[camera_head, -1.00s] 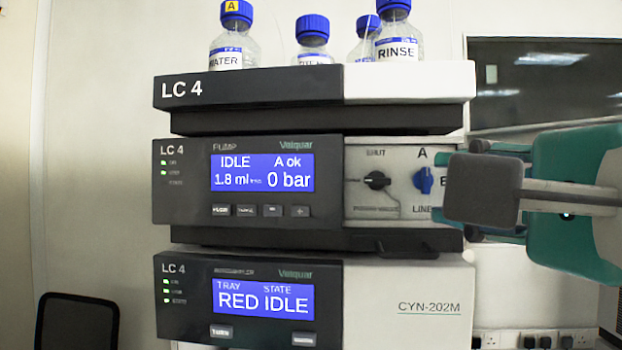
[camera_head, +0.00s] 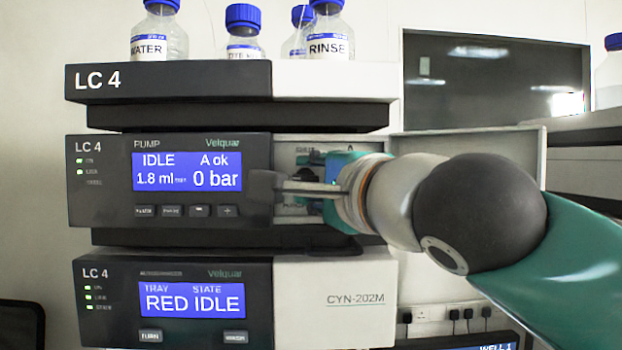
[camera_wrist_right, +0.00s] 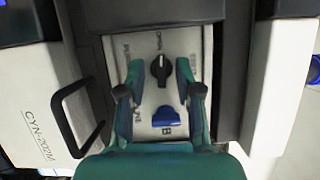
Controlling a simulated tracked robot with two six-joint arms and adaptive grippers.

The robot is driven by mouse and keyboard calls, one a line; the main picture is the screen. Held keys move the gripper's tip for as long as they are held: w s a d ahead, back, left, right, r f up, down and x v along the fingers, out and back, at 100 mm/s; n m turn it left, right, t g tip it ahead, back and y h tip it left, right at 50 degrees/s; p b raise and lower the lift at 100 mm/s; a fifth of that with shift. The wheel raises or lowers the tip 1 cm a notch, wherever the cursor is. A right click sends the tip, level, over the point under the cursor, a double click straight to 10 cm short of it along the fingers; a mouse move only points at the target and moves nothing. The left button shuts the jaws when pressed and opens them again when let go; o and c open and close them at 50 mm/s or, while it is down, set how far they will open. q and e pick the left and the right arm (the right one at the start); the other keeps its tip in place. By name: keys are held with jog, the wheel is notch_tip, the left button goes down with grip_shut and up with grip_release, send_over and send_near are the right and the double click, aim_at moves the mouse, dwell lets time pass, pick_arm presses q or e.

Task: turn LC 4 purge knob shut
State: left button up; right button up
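The LC 4 purge knob is a small black knob on the light pump panel. In the wrist view the knob (camera_wrist_right: 160,69) lies lengthwise up the picture, a pale mark at its upper end towards a small label that I cannot read surely. In the head view the knob (camera_head: 306,175) is partly hidden by my right gripper. My right gripper (camera_head: 290,176) is at the panel. In the wrist view the right gripper (camera_wrist_right: 162,88) is open, one finger on each side of the knob, with gaps showing. Contact is not visible. My left gripper is out of view.
A blue selector knob (camera_wrist_right: 165,117) sits beside the purge knob, also between the fingers. A black handle (camera_wrist_right: 78,115) stands out from the lower module. The pump display (camera_head: 187,169) reads IDLE, 0 bar. Bottles (camera_head: 158,35) stand on top. An open panel door (camera_head: 480,150) is at the right.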

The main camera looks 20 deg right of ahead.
grip_shut()
